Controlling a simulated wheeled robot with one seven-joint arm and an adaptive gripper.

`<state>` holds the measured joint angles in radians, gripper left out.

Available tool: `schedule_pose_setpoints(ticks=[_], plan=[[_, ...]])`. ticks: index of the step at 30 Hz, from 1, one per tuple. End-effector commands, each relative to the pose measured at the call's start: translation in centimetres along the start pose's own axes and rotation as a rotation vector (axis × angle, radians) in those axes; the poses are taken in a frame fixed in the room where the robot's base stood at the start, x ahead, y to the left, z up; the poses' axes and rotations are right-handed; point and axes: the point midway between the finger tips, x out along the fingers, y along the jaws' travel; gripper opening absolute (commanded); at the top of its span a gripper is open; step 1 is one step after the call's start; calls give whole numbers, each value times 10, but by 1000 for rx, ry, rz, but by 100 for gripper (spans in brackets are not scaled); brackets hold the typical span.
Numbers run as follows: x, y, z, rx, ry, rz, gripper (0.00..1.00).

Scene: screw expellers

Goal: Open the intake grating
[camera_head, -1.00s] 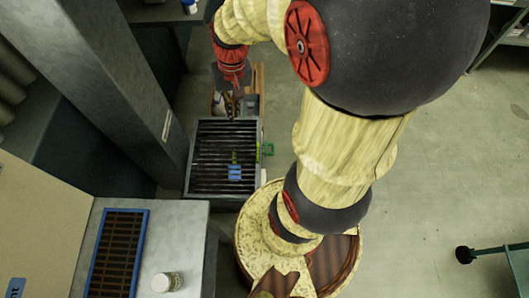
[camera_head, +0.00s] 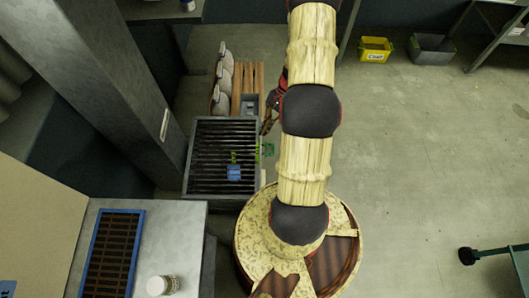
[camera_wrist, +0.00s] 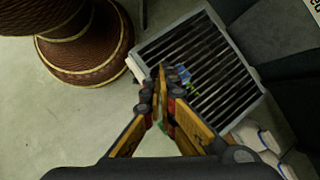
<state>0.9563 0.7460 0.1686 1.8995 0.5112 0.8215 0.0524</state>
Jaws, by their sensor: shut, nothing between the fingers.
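The intake grating (camera_head: 224,135) is a grey frame with dark parallel bars, lying flat and closed over its box beside the tall grey column. Blue and yellow-green marks show at its middle and lower right. A green piece (camera_head: 267,150) sticks out at its right edge. My gripper (camera_head: 267,126) is just off the upper right edge of the grating, partly hidden by my arm. In the wrist view the grating (camera_wrist: 228,50) lies beyond my gripper (camera_wrist: 161,72), whose fingers are together and empty. The fingers overlap the grating's near edge in that view; contact cannot be told.
A wooden slatted pallet with several white sacks (camera_head: 222,83) stands behind the grating. A metal bench with a blue-framed screen (camera_head: 113,253) and a jar (camera_head: 161,286) is at lower left. A yellow bin (camera_head: 375,49) stands far right.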

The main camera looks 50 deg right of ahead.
Motion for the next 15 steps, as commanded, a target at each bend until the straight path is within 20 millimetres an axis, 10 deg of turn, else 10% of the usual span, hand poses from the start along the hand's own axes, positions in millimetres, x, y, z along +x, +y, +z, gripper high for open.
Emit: schedule_pose_setpoints(ticks=[15], plan=[[154,59,-146,546,-91,-254,0]])
